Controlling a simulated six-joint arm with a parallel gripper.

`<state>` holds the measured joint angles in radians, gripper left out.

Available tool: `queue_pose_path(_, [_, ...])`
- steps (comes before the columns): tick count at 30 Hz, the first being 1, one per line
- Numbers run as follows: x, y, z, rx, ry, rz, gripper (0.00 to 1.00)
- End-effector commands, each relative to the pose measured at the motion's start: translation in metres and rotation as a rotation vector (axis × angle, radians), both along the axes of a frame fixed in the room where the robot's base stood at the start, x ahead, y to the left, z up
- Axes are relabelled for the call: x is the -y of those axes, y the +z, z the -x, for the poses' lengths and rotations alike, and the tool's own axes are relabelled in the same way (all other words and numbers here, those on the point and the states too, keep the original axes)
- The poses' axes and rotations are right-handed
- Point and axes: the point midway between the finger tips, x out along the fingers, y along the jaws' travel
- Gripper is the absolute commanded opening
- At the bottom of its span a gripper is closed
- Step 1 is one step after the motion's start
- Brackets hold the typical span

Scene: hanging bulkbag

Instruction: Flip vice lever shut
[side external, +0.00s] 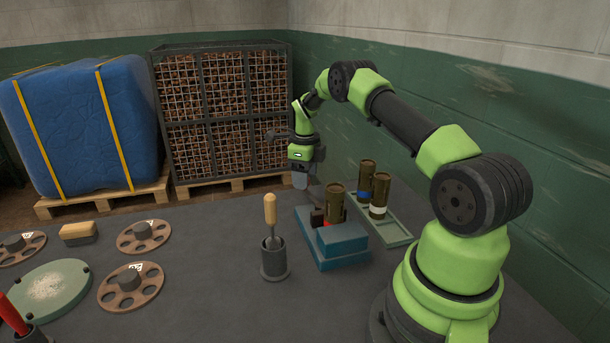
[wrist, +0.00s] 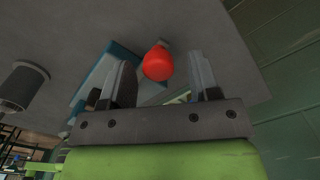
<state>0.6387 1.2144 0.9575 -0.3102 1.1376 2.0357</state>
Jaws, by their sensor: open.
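The blue vice (side external: 343,240) stands on the grey table and holds an upright brown canister (side external: 335,200) with red near its base. My gripper (side external: 300,182) hangs pointing down beside the far side of the vice. In the wrist view, my gripper (wrist: 160,64) is open, with a finger on each side of a red rounded knob (wrist: 158,63), seemingly the vice lever's end. Gaps show beside the knob, but I cannot tell its depth relative to the fingertips. Part of the blue vice (wrist: 92,80) shows behind the left finger. The lever's shaft is hidden in the wrist view and unclear from the side.
Two more canisters (side external: 366,180) stand in a pale green tray (side external: 396,226) right of the vice. Brown flanged discs (side external: 131,287) lie at left. Table between them is clear.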

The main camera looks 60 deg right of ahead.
Motion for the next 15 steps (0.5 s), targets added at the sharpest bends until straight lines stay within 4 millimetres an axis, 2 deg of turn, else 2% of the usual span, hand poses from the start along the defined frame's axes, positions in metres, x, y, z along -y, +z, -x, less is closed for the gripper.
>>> queue_pose_path(5, [0.000,0.017,-0.001,0.003,0.000,0.002,0.56])
queue_pose_path(15, [0.001,0.081,-0.001,0.003,-0.001,0.002,0.56])
